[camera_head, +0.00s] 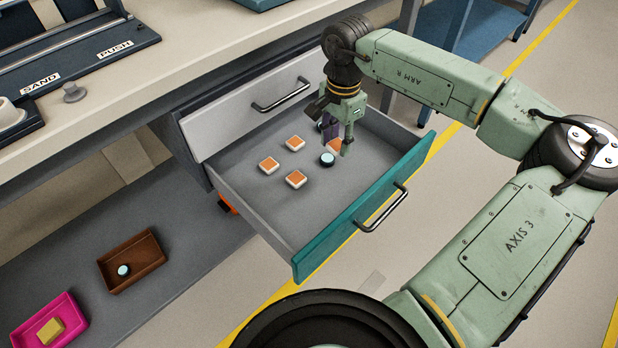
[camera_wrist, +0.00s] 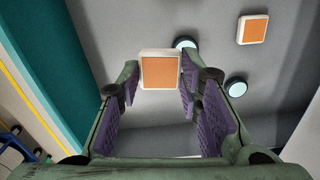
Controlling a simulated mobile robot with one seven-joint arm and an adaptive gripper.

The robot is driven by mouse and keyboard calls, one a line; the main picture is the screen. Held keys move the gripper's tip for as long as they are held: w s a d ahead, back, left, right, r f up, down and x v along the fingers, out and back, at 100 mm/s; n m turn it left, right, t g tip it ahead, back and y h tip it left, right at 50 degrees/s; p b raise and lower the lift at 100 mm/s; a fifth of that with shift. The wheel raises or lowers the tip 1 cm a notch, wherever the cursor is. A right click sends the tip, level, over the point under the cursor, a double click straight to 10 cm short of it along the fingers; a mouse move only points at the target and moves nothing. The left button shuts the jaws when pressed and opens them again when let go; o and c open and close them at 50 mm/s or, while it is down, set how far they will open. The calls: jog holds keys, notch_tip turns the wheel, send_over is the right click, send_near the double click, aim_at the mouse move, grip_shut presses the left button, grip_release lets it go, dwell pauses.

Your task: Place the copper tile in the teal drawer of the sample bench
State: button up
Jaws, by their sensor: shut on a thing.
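The teal drawer (camera_head: 365,209) of the sample bench is pulled open, with a grey floor inside. My gripper (camera_head: 338,146) reaches down over its inside, toward the back right. In the wrist view my gripper (camera_wrist: 160,78) is shut on a copper tile (camera_wrist: 160,69), orange-faced with a white rim, between the fingertips. In the head view this tile (camera_head: 333,145) is partly hidden by the fingers. I cannot tell whether it touches the drawer floor. Other copper tiles (camera_head: 295,143), (camera_head: 269,165), (camera_head: 295,179) lie on the drawer floor left of my gripper.
A dark disc with a pale blue top (camera_head: 327,159) lies beside my gripper; the wrist view shows two such discs (camera_wrist: 236,87). A closed grey drawer (camera_head: 240,112) is above. A brown tray (camera_head: 134,285) and a pink tray (camera_head: 72,309) stand on the lower shelf.

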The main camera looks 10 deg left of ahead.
jog(key=shift+n, duration=0.7)
jog(key=s+a+f, duration=0.1)
jog(key=f, duration=0.1)
jog(key=s+a+f+b, duration=0.1)
jog(key=a, duration=0.1)
jog(key=shift+s+a+f+b, duration=0.15)
jog(key=shift+a+f+b, duration=0.15)
jog(key=shift+f, duration=0.05)
jog(key=w+d, duration=0.2)
jog(key=w, duration=0.2)
jog(key=w+d+f+p, duration=0.1)
jog(key=w+d, duration=0.1)
jog(key=w, duration=0.3)
jog(key=w+d, duration=0.2)
jog(key=w, duration=0.3)
jog(key=shift+d+f+p, duration=0.15)
jog(key=shift+d+p, duration=0.05)
jog(key=shift+p, duration=0.2)
jog(key=shift+f, duration=1.8)
jog(key=shift+f, duration=0.1)
jog(key=o, duration=0.9)
jog(key=shift+o, duration=0.2)
notch_tip(320, 180, up, 12)
